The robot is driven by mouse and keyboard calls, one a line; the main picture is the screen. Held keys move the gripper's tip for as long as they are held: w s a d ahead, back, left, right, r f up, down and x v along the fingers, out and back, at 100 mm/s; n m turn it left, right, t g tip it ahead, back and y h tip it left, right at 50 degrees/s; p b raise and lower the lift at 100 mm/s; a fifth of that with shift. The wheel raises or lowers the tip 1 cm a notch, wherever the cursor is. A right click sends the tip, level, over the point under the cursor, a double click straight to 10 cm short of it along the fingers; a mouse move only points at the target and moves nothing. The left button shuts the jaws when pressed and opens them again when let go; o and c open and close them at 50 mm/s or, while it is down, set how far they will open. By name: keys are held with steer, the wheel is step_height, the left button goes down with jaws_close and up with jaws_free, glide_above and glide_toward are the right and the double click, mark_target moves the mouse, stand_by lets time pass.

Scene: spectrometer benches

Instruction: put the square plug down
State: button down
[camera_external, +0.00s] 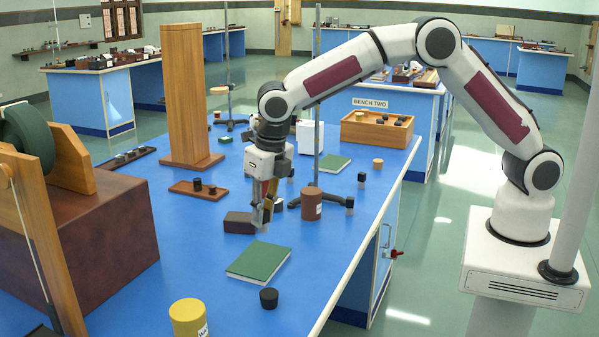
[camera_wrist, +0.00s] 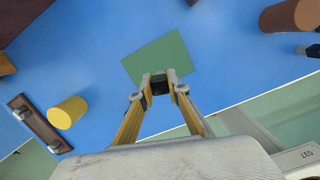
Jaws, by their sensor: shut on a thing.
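My gripper (camera_external: 262,222) hangs low over the blue bench, pointing down, beside a dark brown block (camera_external: 238,223) and behind a green book (camera_external: 258,262). In the wrist view my gripper (camera_wrist: 160,78) has its two fingertips closed on a small dark square plug (camera_wrist: 160,87). The green book (camera_wrist: 162,55) lies beyond the fingertips in that view. In the external view the plug is hard to make out between the fingers. I cannot tell how high it is above the bench.
A black stopper (camera_external: 269,298) and a yellow jar (camera_external: 188,318) stand near the front.

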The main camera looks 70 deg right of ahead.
mark_target(262, 231)
steer(key=shift+w+a+r+n, duration=0.1)
steer(key=shift+n, duration=0.6)
steer(key=shift+w+a+r+n, duration=0.1)
steer(key=shift+n, duration=0.6)
steer(key=shift+f, duration=2)
steer(key=shift+f, duration=1.95)
steer(key=shift+f, duration=0.15)
steer(key=c, duration=1.9)
jaws_free()
